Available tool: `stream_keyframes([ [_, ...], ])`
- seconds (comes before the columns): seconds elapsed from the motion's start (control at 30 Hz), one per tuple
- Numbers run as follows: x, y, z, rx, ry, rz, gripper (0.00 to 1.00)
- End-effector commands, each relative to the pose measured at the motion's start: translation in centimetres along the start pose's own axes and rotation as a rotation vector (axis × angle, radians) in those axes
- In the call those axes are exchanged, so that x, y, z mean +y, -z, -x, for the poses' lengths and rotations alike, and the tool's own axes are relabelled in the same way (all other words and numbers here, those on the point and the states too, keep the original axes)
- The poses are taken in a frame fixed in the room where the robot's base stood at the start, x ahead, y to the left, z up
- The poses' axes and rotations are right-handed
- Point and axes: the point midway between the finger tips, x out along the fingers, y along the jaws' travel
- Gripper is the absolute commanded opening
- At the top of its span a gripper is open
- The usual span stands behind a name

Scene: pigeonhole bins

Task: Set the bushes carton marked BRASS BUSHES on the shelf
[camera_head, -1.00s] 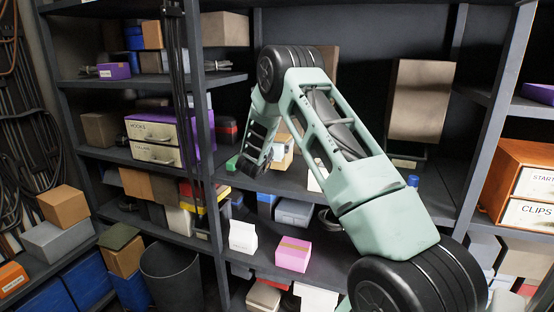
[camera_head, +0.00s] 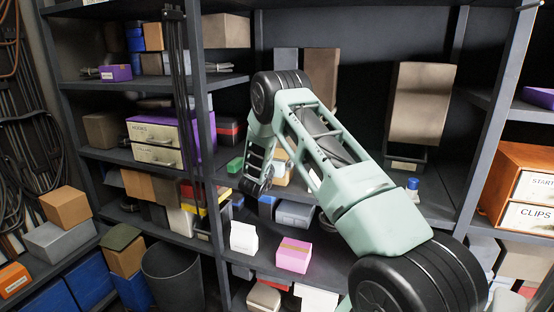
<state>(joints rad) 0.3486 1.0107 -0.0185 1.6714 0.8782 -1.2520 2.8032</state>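No label reading BRASS BUSHES is legible, so I cannot tell which carton is the bushes carton. The shelf unit is dark grey, with a middle shelf board (camera_head: 410,190) behind my arm. The end of my arm, with my gripper (camera_head: 254,186), is small and dark at that middle level. Its fingers cannot be made out, nor whether they hold anything. A tan box (camera_head: 281,174) shows partly behind the arm's end; its marking is hidden or too small to read. A green item (camera_head: 235,165) lies just left of the arm's end.
On the lower shelf stand a white carton (camera_head: 243,238) and a pink carton (camera_head: 293,255). A tall brown box (camera_head: 420,103) leans at the back right, with a blue-capped item (camera_head: 412,184) near it. A drawer cabinet (camera_head: 530,190) stands far right. Shelf uprights border the bay.

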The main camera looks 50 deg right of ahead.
Motion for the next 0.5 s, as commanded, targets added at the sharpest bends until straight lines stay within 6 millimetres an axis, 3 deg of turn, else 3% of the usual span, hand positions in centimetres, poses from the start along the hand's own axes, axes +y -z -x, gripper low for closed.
stream_keyframes([
  [0.17,0.1,0.2,2.0,0.002,-0.003,-0.001,1.00],
  [0.5,0.1,0.2,8.9,0.001,-0.003,-0.001,1.00],
])
